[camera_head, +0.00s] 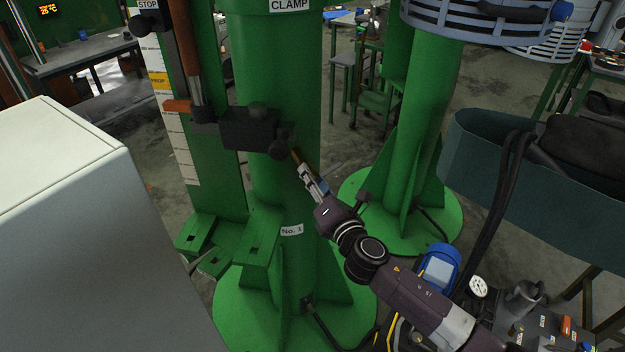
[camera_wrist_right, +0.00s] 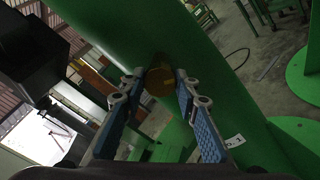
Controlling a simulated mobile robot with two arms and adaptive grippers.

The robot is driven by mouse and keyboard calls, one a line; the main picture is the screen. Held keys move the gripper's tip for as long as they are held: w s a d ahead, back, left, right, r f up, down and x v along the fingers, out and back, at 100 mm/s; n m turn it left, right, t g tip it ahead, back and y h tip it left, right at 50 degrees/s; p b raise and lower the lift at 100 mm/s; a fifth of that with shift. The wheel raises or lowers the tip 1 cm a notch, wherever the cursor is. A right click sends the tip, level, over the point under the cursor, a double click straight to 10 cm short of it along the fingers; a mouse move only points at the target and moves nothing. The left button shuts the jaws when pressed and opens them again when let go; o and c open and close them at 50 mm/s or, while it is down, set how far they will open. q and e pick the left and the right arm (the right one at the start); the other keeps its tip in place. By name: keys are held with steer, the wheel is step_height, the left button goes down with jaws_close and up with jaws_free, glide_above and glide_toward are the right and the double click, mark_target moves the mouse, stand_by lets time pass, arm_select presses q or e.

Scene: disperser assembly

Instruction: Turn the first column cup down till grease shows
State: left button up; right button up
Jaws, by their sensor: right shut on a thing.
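The first column (camera_head: 270,190) is a thick green post with a "No. 1" label (camera_head: 292,230) and a "CLAMP" label at the top. A small brass-brown cup (camera_head: 295,156) sits at its side, next to a dark block with knobs (camera_head: 248,130). My right gripper (camera_head: 302,169) reaches up to the cup from the lower right. In the right wrist view my right gripper (camera_wrist_right: 157,79) has its two blue-padded fingers on either side of the round brown cup (camera_wrist_right: 160,82) and is shut on it. No grease can be made out. My left gripper is not in view.
A white cabinet (camera_head: 60,220) fills the left front. A second green column (camera_head: 415,130) stands to the right. A teal bin (camera_head: 510,190) with black hoses and a bench with small parts lie at the right. Green feet and flanges spread at the column's base.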

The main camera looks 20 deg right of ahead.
steer(key=m+p, duration=0.3)
steer(key=m, duration=2.1)
steer(key=shift+f, duration=0.15)
stand_by(0.5)
steer(key=o, duration=1.1)
steer(key=shift+o, duration=0.2)
steer(key=shift+s, duration=0.15)
steer(key=s+d, duration=0.1)
steer(key=s, duration=1)
steer(key=shift+s, duration=0.35)
